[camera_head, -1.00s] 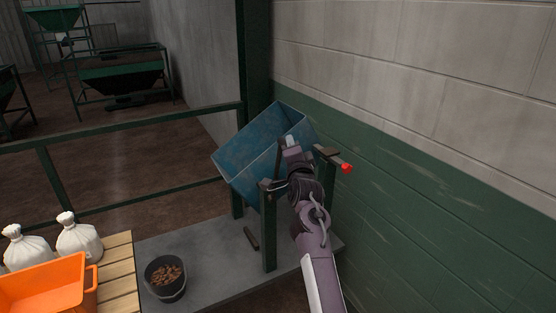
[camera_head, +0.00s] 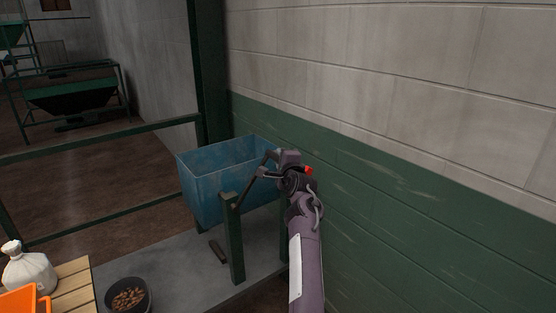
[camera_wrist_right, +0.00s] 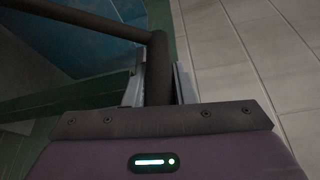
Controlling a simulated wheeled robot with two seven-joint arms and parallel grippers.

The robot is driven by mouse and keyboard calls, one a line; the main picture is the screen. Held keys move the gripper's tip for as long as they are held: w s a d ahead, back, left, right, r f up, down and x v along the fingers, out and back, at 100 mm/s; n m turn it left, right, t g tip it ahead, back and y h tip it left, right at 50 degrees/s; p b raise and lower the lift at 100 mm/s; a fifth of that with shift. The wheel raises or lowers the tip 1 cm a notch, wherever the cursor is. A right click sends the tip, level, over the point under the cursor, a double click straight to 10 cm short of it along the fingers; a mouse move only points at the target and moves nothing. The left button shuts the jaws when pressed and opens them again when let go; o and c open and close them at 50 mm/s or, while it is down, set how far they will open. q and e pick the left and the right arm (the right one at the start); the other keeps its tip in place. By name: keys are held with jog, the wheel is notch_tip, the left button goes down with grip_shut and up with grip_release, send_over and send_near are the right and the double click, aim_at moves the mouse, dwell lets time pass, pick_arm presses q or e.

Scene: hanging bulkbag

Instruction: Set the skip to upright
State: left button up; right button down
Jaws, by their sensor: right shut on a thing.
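The skip (camera_head: 208,190) is a blue, open-topped metal tub hung between green posts (camera_head: 234,250). Its rim looks about level and its opening faces up, so it looks upright. My right gripper (camera_head: 274,158) is at the skip's right end. In the right wrist view its fingers (camera_wrist_right: 160,88) are shut around a dark round bar (camera_wrist_right: 158,65), with the blue skip wall (camera_wrist_right: 70,45) behind. In the head view this dark bar (camera_head: 254,180) slants down-left in front of the skip. A red tip (camera_head: 308,171) shows just behind the gripper. My left gripper is not in view.
A block wall (camera_head: 400,190), green below, runs close on the right. A black bucket (camera_head: 128,297) of brown pieces stands at the front left. A pallet (camera_head: 75,285) with a white sack (camera_head: 28,268) and an orange crate (camera_head: 18,300) is beside it. A green rail (camera_head: 100,140) runs behind.

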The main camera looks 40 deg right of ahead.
jog(key=shift+f, duration=0.15)
jog(key=c, duration=1.2)
grip_release()
jog(key=shift+d, duration=0.2)
jog(key=shift+a, duration=0.1)
jog(key=b+v, duration=0.2)
jog(key=v, duration=0.5)
jog(key=shift+s, duration=0.3)
jog(key=shift+a+f, duration=0.1)
